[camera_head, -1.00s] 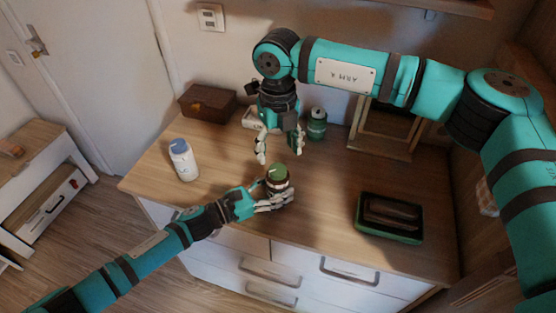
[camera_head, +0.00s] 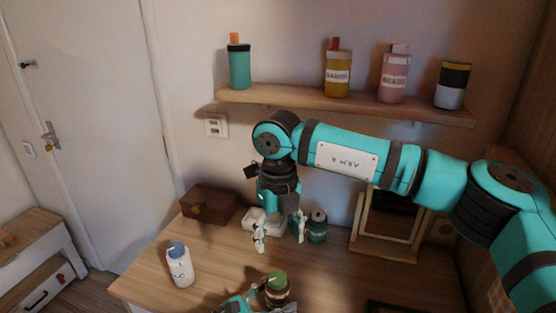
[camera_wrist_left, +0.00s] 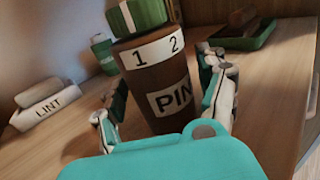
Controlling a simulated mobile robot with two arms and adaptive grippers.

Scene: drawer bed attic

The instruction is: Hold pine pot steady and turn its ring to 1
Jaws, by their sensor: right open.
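The pine pot (camera_head: 277,298) is a brown jar with a green top, upright at the bottom of the head view. In the left wrist view, the pot (camera_wrist_left: 158,82) shows a partly hidden "PIN" label and a white ring (camera_wrist_left: 152,50) marked 1 and 2 below the green lid (camera_wrist_left: 138,16). My left gripper (camera_wrist_left: 165,105) has its fingers on both sides of the pot's body and appears closed on it. In the head view it is partly cut off by the lower edge. My right gripper (camera_head: 279,236) is open and empty, pointing down above and behind the pot.
A white bottle with a blue cap (camera_head: 179,266) stands left on the dresser. A brown box (camera_head: 209,206), a green canister (camera_head: 317,228) and a wooden frame (camera_head: 385,245) are at the back. A white LINT holder (camera_wrist_left: 50,105) and a green tray (camera_wrist_left: 243,42) show in the wrist view.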

